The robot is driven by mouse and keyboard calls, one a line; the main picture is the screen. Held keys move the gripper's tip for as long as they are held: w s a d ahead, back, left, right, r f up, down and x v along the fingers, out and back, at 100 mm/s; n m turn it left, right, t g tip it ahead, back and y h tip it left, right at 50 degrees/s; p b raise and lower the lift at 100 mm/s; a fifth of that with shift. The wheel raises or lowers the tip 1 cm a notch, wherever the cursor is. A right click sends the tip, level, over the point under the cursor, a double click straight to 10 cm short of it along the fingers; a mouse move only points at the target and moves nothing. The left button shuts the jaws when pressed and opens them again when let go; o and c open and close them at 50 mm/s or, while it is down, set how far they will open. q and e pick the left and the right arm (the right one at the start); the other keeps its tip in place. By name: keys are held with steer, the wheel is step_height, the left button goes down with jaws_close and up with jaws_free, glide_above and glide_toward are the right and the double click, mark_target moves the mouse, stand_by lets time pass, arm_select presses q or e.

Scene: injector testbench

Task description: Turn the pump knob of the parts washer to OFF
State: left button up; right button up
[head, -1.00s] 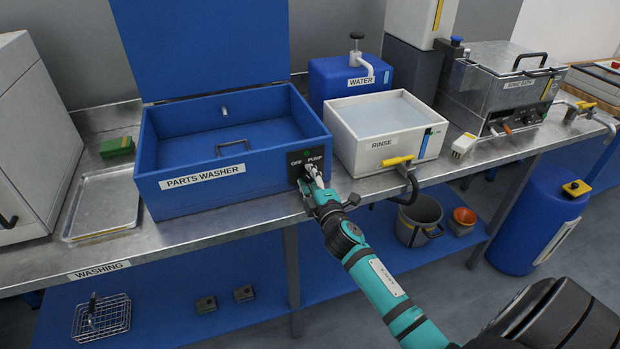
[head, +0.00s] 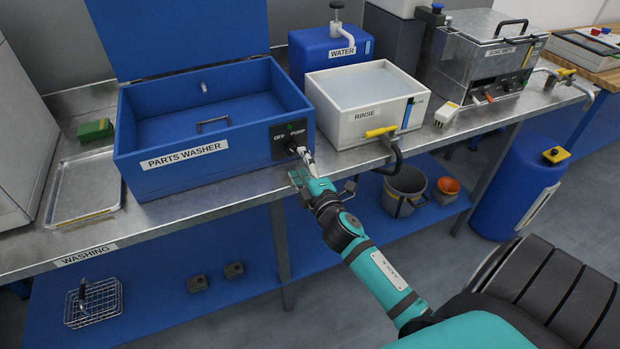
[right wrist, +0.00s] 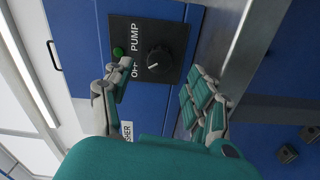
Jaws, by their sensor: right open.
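The blue parts washer (head: 195,165) stands open on the bench. Its black pump panel (head: 282,139) is at the right of its front. The dark pump knob (head: 291,146) is partly behind a finger in the head view, but shows whole in the right wrist view (right wrist: 160,59). There its pale mark points lower left, roughly toward the OFF label (right wrist: 118,78). A green lamp (right wrist: 117,52) is beside the lettering. My right gripper (head: 304,165) is open and empty in front of the panel; its fingertips (right wrist: 158,82) appear apart from the knob. My left gripper is out of view.
The white rinse tank (head: 355,125) with its yellow-handled tap (head: 381,132) stands just right of the washer. The metal bench edge (head: 235,193) runs below the panel, close to my right gripper. A metal tray (head: 84,187) lies left of the washer.

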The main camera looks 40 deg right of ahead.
steer(key=v, duration=0.6)
steer(key=shift+s, duration=0.2)
steer(key=s+a+f+m+g+y, duration=0.1)
steer(key=s+a+f+m+g, duration=0.15)
steer(key=f, duration=0.85)
steer(key=s+a+f+m+g+y, duration=0.1)
steer(key=s+f+g, duration=0.2)
steer(key=f, duration=0.8)
steer(key=s+a+f+m+g+y, duration=0.1)
steer(key=s+a+f+m+g, duration=0.15)
steer(key=f, duration=0.85)
steer(key=s+a+f+m+g, duration=0.1)
steer(key=s+f+g, duration=0.1)
steer(key=s+f, duration=0.5)
steer(key=s+a+f+m+g+y, duration=0.1)
steer(key=s+f, duration=0.6)
steer(key=s, duration=0.8)
steer(key=s+a+f+m+g, duration=0.2)
steer(key=s+f+g, duration=0.3)
steer(key=s, duration=0.6)
step_height(320, 180, down, 2)
steer(key=shift+s+a+m, duration=0.3)
steer(key=shift+a+m, duration=0.1)
steer(key=shift+a, duration=0.3)
